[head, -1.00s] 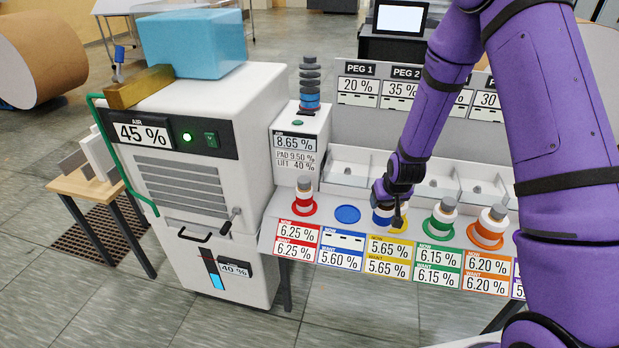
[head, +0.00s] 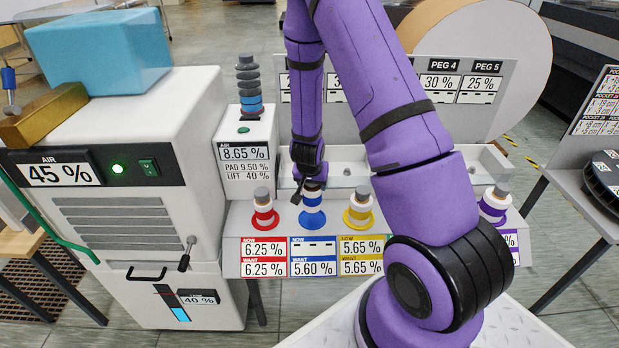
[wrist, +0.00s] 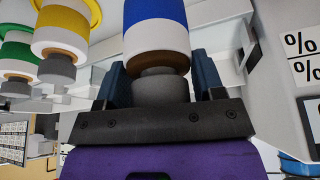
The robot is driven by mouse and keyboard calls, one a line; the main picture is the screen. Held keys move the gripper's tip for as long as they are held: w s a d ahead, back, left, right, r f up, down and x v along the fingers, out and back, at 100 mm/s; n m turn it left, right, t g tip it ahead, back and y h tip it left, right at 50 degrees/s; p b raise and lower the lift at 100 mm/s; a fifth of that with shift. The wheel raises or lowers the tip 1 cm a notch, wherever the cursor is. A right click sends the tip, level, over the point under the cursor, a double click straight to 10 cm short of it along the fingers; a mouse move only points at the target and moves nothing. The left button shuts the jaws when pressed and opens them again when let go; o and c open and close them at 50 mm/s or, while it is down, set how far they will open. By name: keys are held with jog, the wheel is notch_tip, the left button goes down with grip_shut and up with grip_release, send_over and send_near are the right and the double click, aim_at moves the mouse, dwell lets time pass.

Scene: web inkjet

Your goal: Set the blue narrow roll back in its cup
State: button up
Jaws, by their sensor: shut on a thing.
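The blue narrow roll (head: 313,199), a white roll with a blue band, is upright at the blue cup (head: 312,219), in line with it. I cannot tell whether the roll touches the cup or is just above it. My gripper (head: 312,182) is above the roll and shut on its grey core end. In the wrist view the roll's blue band (wrist: 160,8) and white part stand out beyond the jaws (wrist: 160,88). The cup is out of that view. The blue NOW label (head: 313,246) reads dashes; its WANT label reads 5.60 %.
The red roll (head: 263,206) stands left of the blue cup and the yellow roll (head: 358,211) close to its right. A purple roll (head: 495,204) is farther right. A gauge post with dark discs (head: 249,85) rises behind left. My arm hides the cups between yellow and purple.

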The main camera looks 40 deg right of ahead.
jog(key=shift+d+f, duration=0.1)
jog(key=shift+f, duration=2.55)
jog(key=shift+f, duration=0.2)
jog(key=o, duration=1.2)
jog(key=v, duration=1)
jog(key=shift+r, duration=0.35)
jog(key=shift+s, duration=0.1)
